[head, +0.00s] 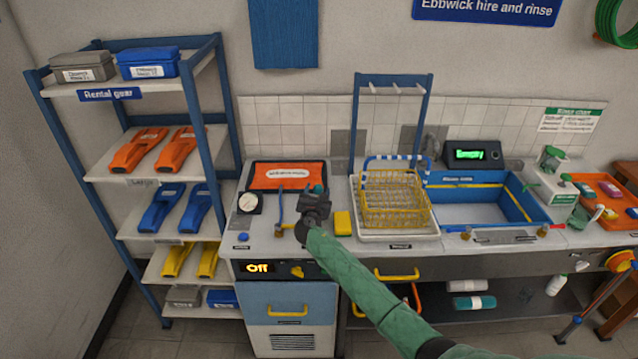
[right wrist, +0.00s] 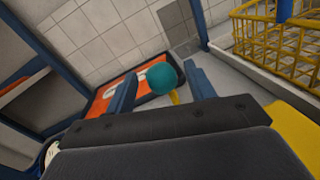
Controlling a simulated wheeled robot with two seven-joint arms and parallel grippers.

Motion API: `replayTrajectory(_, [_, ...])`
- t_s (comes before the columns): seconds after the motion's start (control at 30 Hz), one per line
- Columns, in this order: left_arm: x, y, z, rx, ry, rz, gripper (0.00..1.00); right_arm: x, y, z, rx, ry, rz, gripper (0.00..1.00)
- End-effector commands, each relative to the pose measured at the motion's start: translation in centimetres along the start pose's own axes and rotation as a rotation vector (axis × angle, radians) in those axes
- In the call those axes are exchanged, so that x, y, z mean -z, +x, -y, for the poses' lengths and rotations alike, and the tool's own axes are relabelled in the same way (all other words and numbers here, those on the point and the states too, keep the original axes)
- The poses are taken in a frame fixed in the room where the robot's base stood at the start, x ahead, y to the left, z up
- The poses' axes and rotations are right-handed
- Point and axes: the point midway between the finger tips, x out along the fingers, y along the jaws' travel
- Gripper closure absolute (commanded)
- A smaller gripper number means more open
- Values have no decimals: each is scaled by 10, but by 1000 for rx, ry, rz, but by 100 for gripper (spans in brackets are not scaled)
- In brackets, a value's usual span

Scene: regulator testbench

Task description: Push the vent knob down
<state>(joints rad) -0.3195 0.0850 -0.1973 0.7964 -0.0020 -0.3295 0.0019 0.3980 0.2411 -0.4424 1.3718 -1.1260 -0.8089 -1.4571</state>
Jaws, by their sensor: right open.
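A round teal knob (right wrist: 158,78) on a short yellow stem, which looks like the vent knob, shows between the fingers in the right wrist view. In the head view only a small teal part (head: 319,188) shows just past my right gripper (head: 316,203), which hides the rest. My right gripper is open, with its two blue fingers (right wrist: 161,84) apart on either side of the knob in the picture. I cannot tell whether they touch it. My left gripper is in neither view.
An orange mat (head: 270,180) lies behind the knob. A round gauge (head: 248,202) is at left, and a yellow block (head: 343,223) and a yellow wire basket (head: 395,210) are at right. The panel below reads "Off" (head: 258,268). A rental shelf (head: 150,215) stands at far left.

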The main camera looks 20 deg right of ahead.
Motion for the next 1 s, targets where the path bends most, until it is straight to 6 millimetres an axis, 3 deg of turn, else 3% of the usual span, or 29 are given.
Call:
replayTrajectory(0.27, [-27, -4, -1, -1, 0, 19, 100, -1, 29, 0, 0, 0, 0, 46])
replayTrajectory(0.63, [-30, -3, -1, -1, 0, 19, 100, 1, 34, 1, 0, 0, -1, 46])
replayTrajectory(0.9, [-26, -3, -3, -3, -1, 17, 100, 1, 34, 1, 1, 0, -1, 99])
replayTrajectory(1.0, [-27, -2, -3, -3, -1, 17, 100, 1, 33, 1, 1, 0, -1, 100])
